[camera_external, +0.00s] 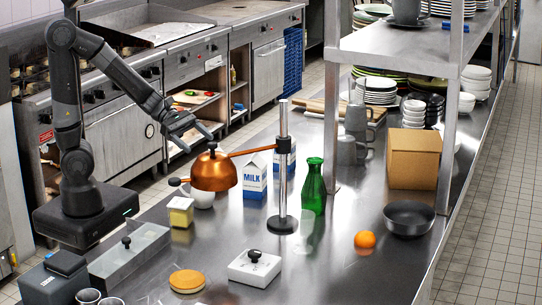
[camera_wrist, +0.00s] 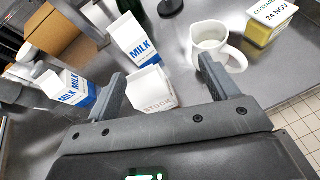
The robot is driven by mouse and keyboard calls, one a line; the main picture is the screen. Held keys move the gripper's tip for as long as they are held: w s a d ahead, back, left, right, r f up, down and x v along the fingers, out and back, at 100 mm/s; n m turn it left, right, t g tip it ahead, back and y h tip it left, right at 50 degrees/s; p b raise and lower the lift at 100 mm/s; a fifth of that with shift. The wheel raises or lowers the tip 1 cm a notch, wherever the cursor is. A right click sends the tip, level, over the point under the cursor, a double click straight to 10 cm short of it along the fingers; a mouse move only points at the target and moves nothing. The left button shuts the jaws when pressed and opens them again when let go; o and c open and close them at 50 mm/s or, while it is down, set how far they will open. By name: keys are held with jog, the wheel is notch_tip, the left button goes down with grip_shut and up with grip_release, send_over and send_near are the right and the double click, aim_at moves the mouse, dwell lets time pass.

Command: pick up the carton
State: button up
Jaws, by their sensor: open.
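A blue-and-white milk carton (camera_external: 255,178) stands upright on the steel counter, behind the copper lamp. A second milk carton (camera_external: 285,156) stands farther back, partly hidden by the lamp post. In the wrist view one milk carton (camera_wrist: 133,40) is ahead of my fingers, and another (camera_wrist: 72,90) is at the left, outside the left finger. A white box marked STOCK (camera_wrist: 150,90) shows between and beyond my fingers; I cannot make it out in the external view. My gripper (camera_external: 200,138) is open and empty above the counter's far edge; it also shows in the wrist view (camera_wrist: 160,72).
The copper heat lamp (camera_external: 214,172) on its post stands in front of the cartons. A white mug (camera_wrist: 210,42) and a yellow custard box (camera_wrist: 270,20) are at the right in the wrist view. A green bottle (camera_external: 313,188) stands right of the cartons.

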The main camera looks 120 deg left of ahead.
aim_at(219, 149)
jog(key=shift+w+a+f+n+t+y, duration=0.15)
jog(key=shift+w+a+f+n, duration=0.4)
jog(key=shift+w, duration=0.55)
jog(key=shift+w+a+f+n+t+y, duration=0.1)
jog(key=shift+w+a+f+n+y, duration=0.3)
jog(key=shift+w, duration=0.65)
jog(key=shift+w+a+f+n+t+y, duration=0.1)
jog(key=shift+w+a+f+n, duration=0.35)
jog(key=shift+w+a+f, duration=0.5)
jog(key=shift+w+d+r, duration=0.15)
jog(key=shift+d, duration=0.15)
grip_shut()
